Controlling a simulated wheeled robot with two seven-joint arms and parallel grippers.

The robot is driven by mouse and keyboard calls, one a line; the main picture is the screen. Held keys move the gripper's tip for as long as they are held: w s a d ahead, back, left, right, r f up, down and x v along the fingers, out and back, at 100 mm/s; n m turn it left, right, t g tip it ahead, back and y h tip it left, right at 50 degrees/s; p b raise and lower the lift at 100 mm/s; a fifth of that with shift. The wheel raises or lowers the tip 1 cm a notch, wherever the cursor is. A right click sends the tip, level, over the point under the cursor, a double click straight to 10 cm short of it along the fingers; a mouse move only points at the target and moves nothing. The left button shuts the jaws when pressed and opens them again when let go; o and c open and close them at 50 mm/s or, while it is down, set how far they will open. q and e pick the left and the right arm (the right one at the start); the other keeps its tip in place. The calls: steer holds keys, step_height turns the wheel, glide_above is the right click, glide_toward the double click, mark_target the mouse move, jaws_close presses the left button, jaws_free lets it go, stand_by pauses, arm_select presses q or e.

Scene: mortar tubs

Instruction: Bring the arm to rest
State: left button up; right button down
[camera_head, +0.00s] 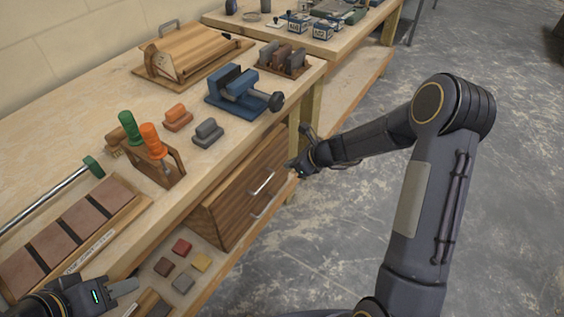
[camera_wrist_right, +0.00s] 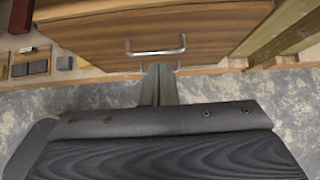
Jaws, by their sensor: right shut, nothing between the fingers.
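My right arm reaches in from the right in the head view, bent at the elbow. Its gripper (camera_head: 298,167) is in front of the bench, beside the wooden drawer unit (camera_head: 232,205). In the right wrist view the right gripper (camera_wrist_right: 159,72) is shut and empty. Its fingertips show just below a metal drawer handle (camera_wrist_right: 155,48); I cannot tell whether they touch it. My left gripper (camera_head: 125,292) is at the bottom left of the head view, by the bench's front edge. Its fingers are partly cut off by the frame.
The workbench (camera_head: 225,150) carries a blue vise (camera_head: 238,88), a tool holder with green and orange handles (camera_head: 160,165), and a tray of brown tiles (camera_head: 85,222). A lower shelf holds small coloured tiles (camera_head: 182,247). The concrete floor (camera_head: 320,245) in front is clear.

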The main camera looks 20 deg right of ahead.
steer(key=s+a+r+n+p, duration=0.1)
steer(key=s+r+n+p, duration=0.1)
steer(key=s+r+n, duration=0.45)
steer(key=s+r+n+p, duration=0.2)
steer(key=s+r, duration=0.1)
steer(key=r, duration=0.7)
steer(key=s+a+r+n+p, duration=0.1)
steer(key=s+r+n+p, duration=0.1)
steer(key=s+r+n, duration=0.45)
steer(key=s+d+r+n+h+p, duration=0.1)
steer(key=s+r+n+p, duration=0.1)
steer(key=s+n, duration=0.3)
steer(key=s+d+r+n+g+h+p, duration=0.1)
steer(key=s+r+n+p, duration=0.2)
steer(key=s, duration=0.9)
steer(key=r+n, duration=0.1)
steer(key=n, duration=0.2)
steer(key=shift+d+r, duration=0.15)
